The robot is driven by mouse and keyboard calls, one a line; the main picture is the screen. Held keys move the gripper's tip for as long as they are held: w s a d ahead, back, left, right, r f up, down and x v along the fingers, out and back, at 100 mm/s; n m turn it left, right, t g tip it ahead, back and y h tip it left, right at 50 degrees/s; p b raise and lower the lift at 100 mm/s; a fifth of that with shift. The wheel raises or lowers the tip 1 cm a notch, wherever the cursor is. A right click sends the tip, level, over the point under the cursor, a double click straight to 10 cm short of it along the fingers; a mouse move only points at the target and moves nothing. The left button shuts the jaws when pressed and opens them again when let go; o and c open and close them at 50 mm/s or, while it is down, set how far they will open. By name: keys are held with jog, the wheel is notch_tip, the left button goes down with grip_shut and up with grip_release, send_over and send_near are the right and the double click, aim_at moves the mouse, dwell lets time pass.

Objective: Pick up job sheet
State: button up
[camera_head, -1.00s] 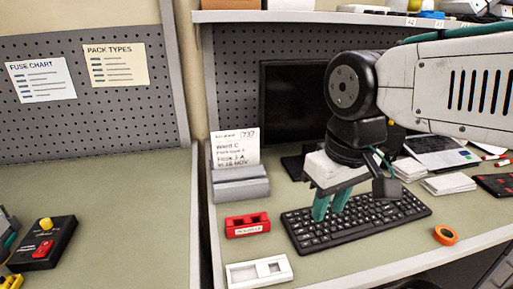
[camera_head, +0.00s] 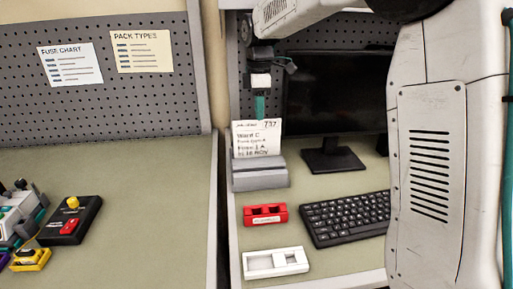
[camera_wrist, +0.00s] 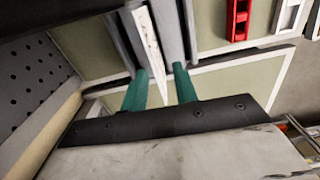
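The job sheet (camera_head: 257,140) is a white card with handwriting, standing upright in a grey holder (camera_head: 260,178) on the right-hand bench. My gripper (camera_head: 260,104) is just above the sheet's top edge, pointing down, with its green fingers overlapping it in the head view. In the wrist view my gripper (camera_wrist: 160,72) is open, with its two green fingers apart. The sheet (camera_wrist: 149,40) shows there nearly edge-on between the fingers, with a gap on both sides. The grey holder lies beyond the fingertips.
A red block (camera_head: 265,215) and a white block (camera_head: 275,263) lie in front of the holder. A black keyboard (camera_head: 345,217) and a monitor (camera_head: 335,100) are to the right. A pegboard (camera_head: 120,100) and a second bench (camera_head: 140,200) are at left.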

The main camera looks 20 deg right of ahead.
aim_at(257, 131)
jog(key=shift+w+a+f, duration=0.1)
jog(key=shift+w+f, duration=0.2)
jog(key=shift+w, duration=0.2)
jog(key=shift+w+f+n, duration=0.1)
jog(key=shift+f+n, duration=0.2)
notch_tip(257, 131, down, 7)
jog(key=shift+f, duration=0.1)
jog(key=shift+c, duration=0.3)
grip_shut()
